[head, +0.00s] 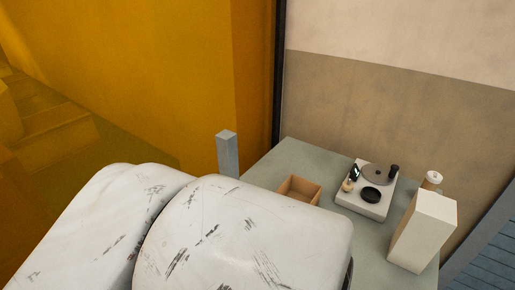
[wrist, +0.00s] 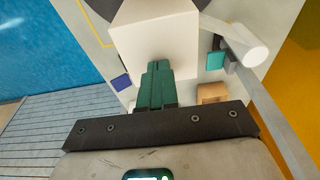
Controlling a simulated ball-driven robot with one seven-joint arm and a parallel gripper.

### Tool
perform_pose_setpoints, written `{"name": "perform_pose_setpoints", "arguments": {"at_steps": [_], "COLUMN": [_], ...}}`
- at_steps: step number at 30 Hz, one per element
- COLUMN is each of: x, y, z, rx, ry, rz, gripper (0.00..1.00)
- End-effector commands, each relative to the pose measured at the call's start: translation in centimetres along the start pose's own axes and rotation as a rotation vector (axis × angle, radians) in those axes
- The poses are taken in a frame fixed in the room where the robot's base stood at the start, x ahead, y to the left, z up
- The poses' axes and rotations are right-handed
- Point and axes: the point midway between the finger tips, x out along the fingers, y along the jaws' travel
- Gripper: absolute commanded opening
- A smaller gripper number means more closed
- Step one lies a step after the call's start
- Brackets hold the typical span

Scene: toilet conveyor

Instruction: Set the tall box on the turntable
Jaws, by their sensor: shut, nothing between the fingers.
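The tall box (head: 422,229) is cream-coloured and stands upright at the right end of the grey-green table in the head view. A turntable (head: 377,175) with a grey disc on a white base stands left of it, with a gap between. In the wrist view, my gripper (wrist: 158,66) has green fingers that are together and hold nothing. Beyond their tips is a pale box-shaped block (wrist: 157,40); I cannot tell if it is the tall box or if the fingers touch it. A dark grey round surface (wrist: 150,8) shows partly behind it. My gripper is outside the head view.
A brown open box (head: 299,190) and a grey-blue post (head: 228,154) stand left of the turntable. A white lidded container (head: 432,180) stands behind the tall box. The wrist view shows a blue block (wrist: 121,82), a teal block (wrist: 215,60) and a white cylinder (wrist: 240,42).

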Motion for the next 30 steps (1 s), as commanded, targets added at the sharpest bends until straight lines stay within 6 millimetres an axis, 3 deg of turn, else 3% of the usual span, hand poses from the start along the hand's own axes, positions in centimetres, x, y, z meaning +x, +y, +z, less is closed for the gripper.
{"name": "perform_pose_setpoints", "arguments": {"at_steps": [1, 8, 18, 30], "x": [0.8, 0.9, 0.3, 0.2], "y": [0.2, 0.1, 0.2, 0.2], "z": [0.2, 0.4, 4.9, 5.2], "rx": [0.002, 0.001, -0.003, -0.001], "ry": [-0.009, -0.01, -0.01, -0.013], "rz": [0.007, 0.006, 0.009, 0.009], "gripper": [0.0, 0.0, 0.0, 0.0]}}
